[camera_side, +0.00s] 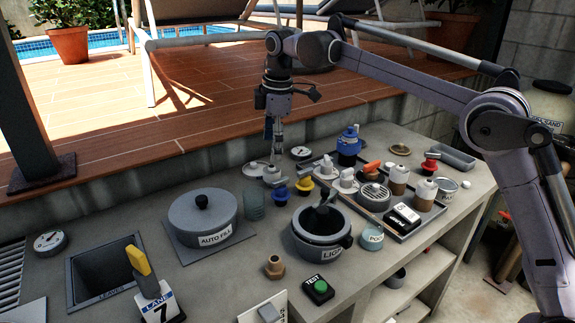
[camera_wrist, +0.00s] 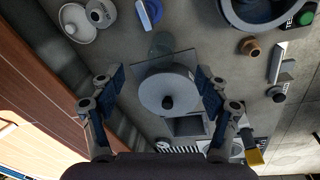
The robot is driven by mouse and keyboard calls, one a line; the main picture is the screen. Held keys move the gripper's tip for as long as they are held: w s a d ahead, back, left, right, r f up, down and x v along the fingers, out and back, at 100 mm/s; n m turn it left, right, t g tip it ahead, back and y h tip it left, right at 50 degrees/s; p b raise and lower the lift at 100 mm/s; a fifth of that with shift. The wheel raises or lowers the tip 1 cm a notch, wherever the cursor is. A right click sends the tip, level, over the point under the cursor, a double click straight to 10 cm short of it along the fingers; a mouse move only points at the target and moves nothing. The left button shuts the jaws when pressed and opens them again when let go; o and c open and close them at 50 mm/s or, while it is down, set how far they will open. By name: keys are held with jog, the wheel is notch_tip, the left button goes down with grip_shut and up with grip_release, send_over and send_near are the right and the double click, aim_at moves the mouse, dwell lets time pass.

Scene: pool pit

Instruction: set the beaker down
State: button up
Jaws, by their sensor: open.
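The beaker looks to be the greenish see-through vessel (camera_side: 254,206) standing upright on the grey counter, just right of the round grey AUTO FILL lidded pot (camera_side: 203,215). In the wrist view the beaker (camera_wrist: 162,43) shows beyond the pot's lid (camera_wrist: 165,92), apart from my fingers. My gripper (camera_side: 277,157) points down above the counter's back edge, behind and a little right of the beaker. In the wrist view my gripper (camera_wrist: 160,76) has its two fingers spread wide, with nothing held between them.
A tray (camera_side: 410,235) of bottles and cups lies to the right. A sunken bin (camera_side: 105,270) opens at left.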

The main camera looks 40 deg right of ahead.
jog(key=s+d+r+m+t, duration=0.1)
jog(key=s+d+m, duration=0.25)
jog(key=s, duration=0.35)
jog(key=s+d+r+m+t, duration=0.1)
jog(key=s+d+m+t, duration=0.2)
jog(key=s, duration=0.4)
jog(key=s+d+f+m, duration=0.2)
jog(key=s+f, duration=0.3)
jog(key=s, duration=0.3)
jog(key=s+d+f+m+t, duration=0.1)
jog(key=s+d+f+m, duration=0.1)
jog(key=s+f+m, duration=0.3)
jog(key=s+f, duration=0.1)
jog(key=s, duration=0.2)
jog(key=shift+d+f+t, duration=0.15)
jog(key=shift+t, duration=0.15)
